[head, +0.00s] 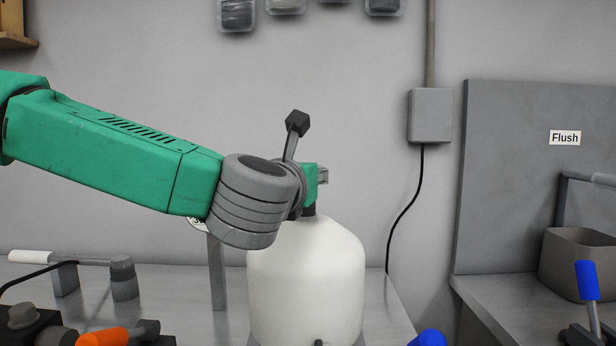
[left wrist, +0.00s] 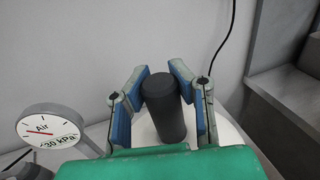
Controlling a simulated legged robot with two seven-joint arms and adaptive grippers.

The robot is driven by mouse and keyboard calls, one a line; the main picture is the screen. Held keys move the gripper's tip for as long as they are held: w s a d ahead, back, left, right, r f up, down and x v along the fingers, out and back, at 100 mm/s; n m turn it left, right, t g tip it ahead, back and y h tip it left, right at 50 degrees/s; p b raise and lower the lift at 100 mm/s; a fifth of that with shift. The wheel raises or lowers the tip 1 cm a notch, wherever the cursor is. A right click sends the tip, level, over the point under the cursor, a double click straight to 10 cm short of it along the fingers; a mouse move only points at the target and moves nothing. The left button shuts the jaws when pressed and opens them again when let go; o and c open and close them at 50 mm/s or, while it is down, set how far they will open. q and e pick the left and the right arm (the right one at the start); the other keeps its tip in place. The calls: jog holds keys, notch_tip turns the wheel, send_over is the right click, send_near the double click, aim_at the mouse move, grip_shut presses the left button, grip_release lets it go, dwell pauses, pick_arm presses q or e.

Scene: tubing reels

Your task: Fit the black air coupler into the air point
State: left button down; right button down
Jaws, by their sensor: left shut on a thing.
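My left gripper (head: 321,175) comes in from the left above a white rounded tank (head: 306,285). In the left wrist view its blue-padded fingers (left wrist: 160,78) are shut on a dark upright cylinder (left wrist: 168,112), which looks like the black air coupler. The pale tank top (left wrist: 222,140) lies below it. In the head view a short dark piece (head: 308,211) shows between gripper and tank; I cannot tell whether it is the coupler's lower end or the tank's neck. A round gauge marked Air (left wrist: 50,128) is left of the gripper. My right gripper is out of view.
In the head view the gauge's grey post (head: 217,275) stands left of the tank. A black cable (head: 403,215) hangs from a wall box (head: 430,115). A Flush panel (head: 525,180) and a grey bin (head: 575,262) are at right. An orange handle (head: 103,337) lies at lower left.

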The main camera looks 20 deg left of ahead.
pick_arm(q)
jog(key=shift+f, duration=0.15)
jog(key=c, duration=1.3)
grip_release()
jog(key=shift+c, duration=0.2)
jog(key=s, duration=1.2)
jog(key=shift+d, duration=0.15)
